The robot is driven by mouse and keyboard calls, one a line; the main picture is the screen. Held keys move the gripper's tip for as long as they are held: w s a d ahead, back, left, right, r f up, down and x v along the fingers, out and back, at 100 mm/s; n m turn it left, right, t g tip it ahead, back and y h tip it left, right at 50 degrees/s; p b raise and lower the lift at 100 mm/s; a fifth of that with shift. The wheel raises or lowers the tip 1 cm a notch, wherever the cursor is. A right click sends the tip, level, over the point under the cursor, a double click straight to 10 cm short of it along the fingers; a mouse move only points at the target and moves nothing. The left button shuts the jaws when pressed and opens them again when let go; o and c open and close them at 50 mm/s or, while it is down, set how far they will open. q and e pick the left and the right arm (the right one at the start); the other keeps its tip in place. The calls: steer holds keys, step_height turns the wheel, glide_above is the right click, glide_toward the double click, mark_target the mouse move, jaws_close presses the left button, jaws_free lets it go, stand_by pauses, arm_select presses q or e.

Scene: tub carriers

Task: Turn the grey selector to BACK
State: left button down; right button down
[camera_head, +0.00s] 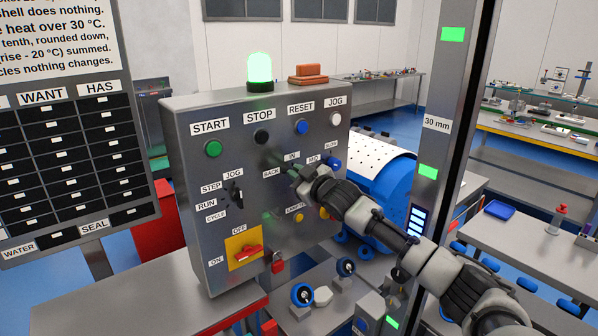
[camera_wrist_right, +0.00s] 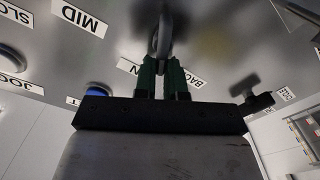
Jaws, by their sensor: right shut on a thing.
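The grey selector (camera_wrist_right: 163,42) is on the front of the grey control box (camera_head: 210,270). In the right wrist view its knob stands between the green fingers of my right gripper (camera_wrist_right: 163,62), which is shut on it. In the head view my right gripper (camera_head: 287,168) reaches the panel from the right and mostly hides the selector. The BACK label (camera_head: 271,173) is just left of the fingers, and the IN label (camera_head: 292,157) is just above. I cannot tell which label the selector points at. My left gripper is not in view.
A black selector (camera_head: 236,193) with JOG, STEP, RUN and CYCLE labels is left of my gripper. A red switch (camera_head: 248,252) on a yellow plate is below it. START, STOP, RESET and JOG buttons line the top. A tall post (camera_head: 440,130) stands right of the box.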

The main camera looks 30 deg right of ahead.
steer(key=shift+a+f+n+p, duration=0.15)
steer(key=shift+f+n+p, duration=0.05)
steer(key=shift+n, duration=0.85)
steer(key=shift+a+f+n+p, duration=0.15)
steer(key=shift+f+n, duration=0.1)
steer(key=shift+n, duration=0.75)
steer(key=shift+a+f+n+p, duration=0.15)
steer(key=shift+f+n+p, duration=0.05)
steer(key=shift+n, duration=0.85)
steer(key=c, duration=1.2)
jaws_free()
steer(key=shift+d, duration=0.1)
steer(key=shift+s, duration=0.1)
steer(key=s+b, duration=0.5)
steer(key=s, duration=0.5)
steer(key=shift+s+d, duration=0.35)
steer(key=shift+d, duration=0.05)
